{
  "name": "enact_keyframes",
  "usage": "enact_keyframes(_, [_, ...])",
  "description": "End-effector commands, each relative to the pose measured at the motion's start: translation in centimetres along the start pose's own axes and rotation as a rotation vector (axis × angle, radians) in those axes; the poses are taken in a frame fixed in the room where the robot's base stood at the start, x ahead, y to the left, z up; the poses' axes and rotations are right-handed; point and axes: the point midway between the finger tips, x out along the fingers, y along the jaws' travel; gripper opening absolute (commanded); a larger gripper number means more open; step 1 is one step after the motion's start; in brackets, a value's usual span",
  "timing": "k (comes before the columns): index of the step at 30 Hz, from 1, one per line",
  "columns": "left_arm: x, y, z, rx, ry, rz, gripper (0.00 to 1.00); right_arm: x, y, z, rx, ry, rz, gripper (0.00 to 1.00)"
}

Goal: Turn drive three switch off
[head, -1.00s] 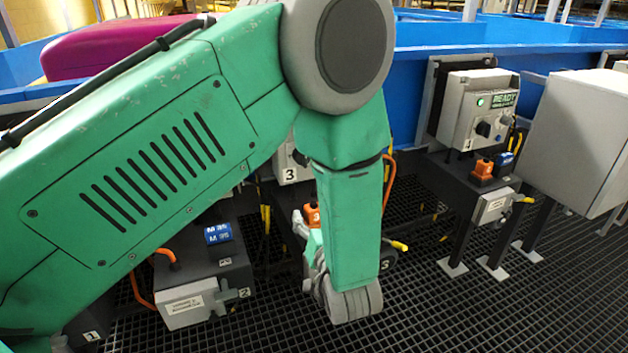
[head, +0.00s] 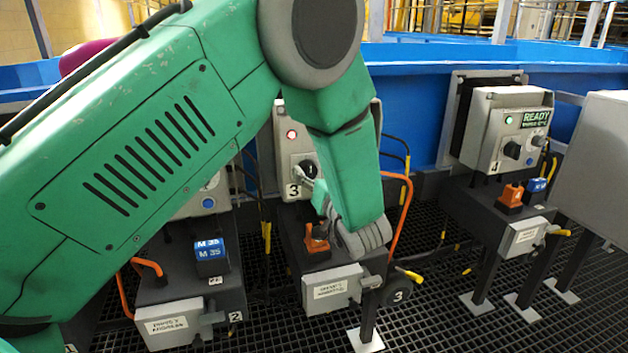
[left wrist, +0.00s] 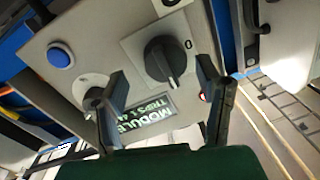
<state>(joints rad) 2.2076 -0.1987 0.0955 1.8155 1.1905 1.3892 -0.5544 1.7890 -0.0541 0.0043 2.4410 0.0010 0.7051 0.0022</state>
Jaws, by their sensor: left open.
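The drive three box (head: 284,180) is a grey panel marked 3, with a lit red lamp and a black rotary switch (head: 306,170). My left arm hides its right part. My left gripper (head: 314,190) is in front of this panel, close to the switch. In the left wrist view the black switch knob (left wrist: 168,62) sits on a pale square plate, with a "0" mark beside it. The left gripper (left wrist: 161,69) is open, with one finger on each side of the knob in the picture. I cannot tell whether the fingers touch it. My right gripper is not in view.
The wrist view also shows a blue button (left wrist: 61,56), a small round control (left wrist: 89,87) and a green-lettered display (left wrist: 150,118). Below panel three are an orange plug (head: 316,240) and a grey lidded box (head: 332,288). Panel four (head: 507,132) stands right, with a green lamp.

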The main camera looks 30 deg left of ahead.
Motion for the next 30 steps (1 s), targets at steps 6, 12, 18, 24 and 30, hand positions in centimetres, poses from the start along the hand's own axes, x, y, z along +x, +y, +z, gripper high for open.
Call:
enact_keyframes(6, [1.48, -0.22, 0.19, -0.001, -0.003, -0.001, 0.59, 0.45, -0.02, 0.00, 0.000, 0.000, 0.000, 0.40])
enact_keyframes(12, [1.30, -0.11, 0.02, 0.001, -0.001, -0.001, 0.59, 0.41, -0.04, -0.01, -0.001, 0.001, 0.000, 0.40])
enact_keyframes(18, [1.13, -0.04, -0.05, 0.002, 0.000, -0.001, 0.10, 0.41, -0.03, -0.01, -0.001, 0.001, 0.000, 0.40])
enact_keyframes(24, [0.99, -0.02, -0.06, 0.001, 0.000, 0.002, 0.10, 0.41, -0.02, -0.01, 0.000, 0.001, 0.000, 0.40])
enact_keyframes(30, [0.87, 0.04, -0.09, -0.005, 0.000, 0.004, 0.10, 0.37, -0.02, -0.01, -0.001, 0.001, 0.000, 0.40])
